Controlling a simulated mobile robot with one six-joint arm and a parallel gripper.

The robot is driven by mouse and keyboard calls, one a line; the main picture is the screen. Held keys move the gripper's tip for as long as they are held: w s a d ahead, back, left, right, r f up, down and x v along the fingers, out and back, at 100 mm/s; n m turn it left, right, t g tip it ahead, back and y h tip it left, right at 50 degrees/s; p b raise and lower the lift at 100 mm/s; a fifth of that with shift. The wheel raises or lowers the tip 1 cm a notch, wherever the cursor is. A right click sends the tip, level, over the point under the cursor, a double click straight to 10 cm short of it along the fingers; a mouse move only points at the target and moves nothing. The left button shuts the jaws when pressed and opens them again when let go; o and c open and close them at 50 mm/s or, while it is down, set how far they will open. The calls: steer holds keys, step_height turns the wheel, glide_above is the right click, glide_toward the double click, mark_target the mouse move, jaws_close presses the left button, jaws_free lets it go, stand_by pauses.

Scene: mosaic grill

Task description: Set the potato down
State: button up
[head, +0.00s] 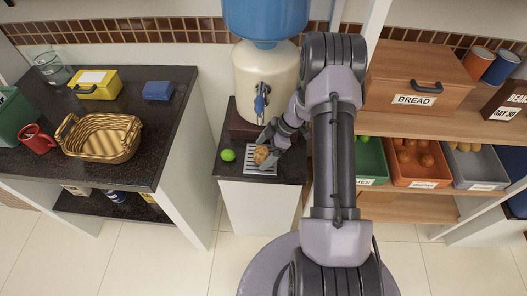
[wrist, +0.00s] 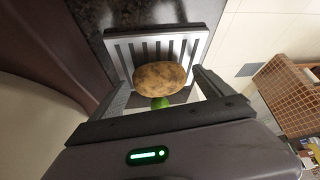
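In the head view the potato (head: 261,154) is at the end of my gripper (head: 266,146), over the slotted metal drip tray (head: 262,172). The tray's slats (wrist: 200,42) show behind the potato in the wrist view. I cannot tell whether the potato touches the tray.
A green lime (head: 227,155) lies left of the tray. The drink dispenser (head: 262,80) stands behind it. A dark counter with a wicker basket (head: 103,138) is at left. Shelves at right hold a bread box (head: 420,78) and produce bins (head: 415,172).

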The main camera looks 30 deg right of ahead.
steer(key=p+v, duration=0.2)
steer(key=v, duration=0.5)
steer(key=shift+r, duration=0.35)
